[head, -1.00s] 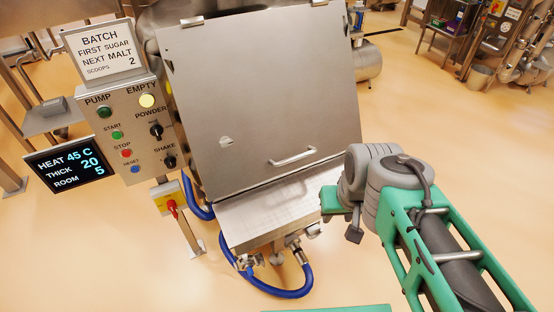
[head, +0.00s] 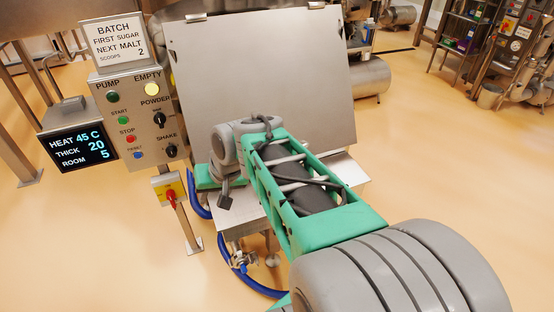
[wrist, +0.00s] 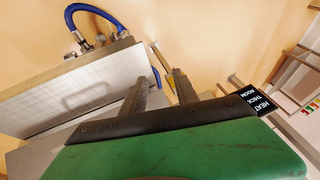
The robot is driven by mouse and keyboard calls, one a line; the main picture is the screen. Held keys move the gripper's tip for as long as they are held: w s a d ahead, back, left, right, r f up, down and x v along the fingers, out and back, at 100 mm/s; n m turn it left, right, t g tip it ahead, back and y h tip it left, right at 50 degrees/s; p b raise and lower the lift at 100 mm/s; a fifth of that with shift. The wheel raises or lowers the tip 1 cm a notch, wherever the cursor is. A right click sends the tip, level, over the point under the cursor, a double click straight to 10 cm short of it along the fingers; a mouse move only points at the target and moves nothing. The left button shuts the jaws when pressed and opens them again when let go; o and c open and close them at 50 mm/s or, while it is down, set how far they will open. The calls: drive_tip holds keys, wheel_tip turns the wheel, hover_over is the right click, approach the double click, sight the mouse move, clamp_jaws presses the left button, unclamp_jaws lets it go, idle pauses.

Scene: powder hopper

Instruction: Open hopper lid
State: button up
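The hopper lid (head: 275,70) is a large flat steel panel, sloping and hinged at its top edge; it looks shut. Its bar handle, low on the panel, is hidden behind my arm in the head view. My gripper (wrist: 160,76) shows two dark fingers standing apart in the wrist view, with nothing visible between them. In the head view my arm crosses the lower lid and the fingers are hidden. My green hand sits by the lid's lower left. I cannot tell whether it touches the lid.
A steel shelf (head: 345,172) juts out below the lid; its pale top (wrist: 55,97) shows in the wrist view. A control panel (head: 135,115), screen (head: 83,148) and red switch (head: 170,193) stand left. Blue hose (head: 262,288) hangs below.

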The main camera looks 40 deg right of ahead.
drive_tip(key=w+d+f+m+t+y+b, duration=0.1)
drive_tip(key=w+d+f+m+t+b, duration=0.25)
drive_tip(key=d, duration=0.65)
drive_tip(key=w+d+f+m+t+b, duration=0.2)
drive_tip(key=w+d+f+m+b, duration=0.25)
drive_tip(key=d, duration=0.55)
drive_tip(key=s+d+r+m+t+b, duration=0.2)
drive_tip(key=s+d+m+t+b, duration=0.3)
drive_tip(key=d, duration=0.8)
drive_tip(key=shift+m+g+h, duration=0.3)
drive_tip(key=shift+m+g, duration=0.05)
drive_tip(key=shift+m, duration=0.25)
drive_tip(key=x, duration=0.2)
drive_tip(key=p+x, duration=0.1)
drive_tip(key=x, duration=0.3)
drive_tip(key=shift+s+a+f, duration=0.15)
drive_tip(key=shift+a+f, duration=0.1)
drive_tip(key=shift+f, duration=0.05)
clamp_jaws()
